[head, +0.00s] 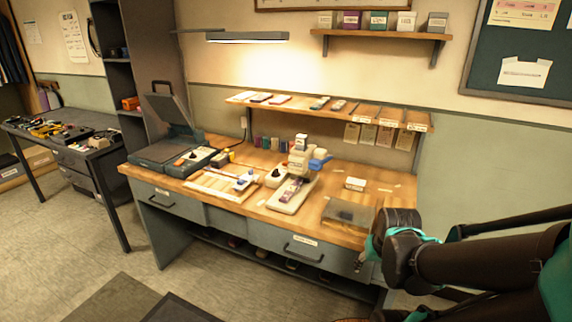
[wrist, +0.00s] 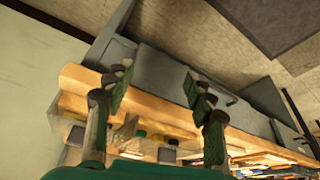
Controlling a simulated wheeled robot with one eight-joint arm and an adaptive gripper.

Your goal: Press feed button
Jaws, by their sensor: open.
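A wooden workbench (head: 240,205) holds several small machines. A white press-like machine (head: 299,160) with a blue part stands mid-bench on a pale base. A small white unit with a dark round top (head: 276,176) sits just left of it. I cannot tell which of these carries the feed button. My gripper (head: 364,258) is at the bench's front right corner, apart from these machines. In the wrist view my gripper (wrist: 157,83) is open and empty, with the bench edge beyond it.
A raised shelf (head: 330,110) runs along the wall above the bench. Drawers (head: 300,248) front the bench. The floor (head: 100,260) before it is mostly clear.

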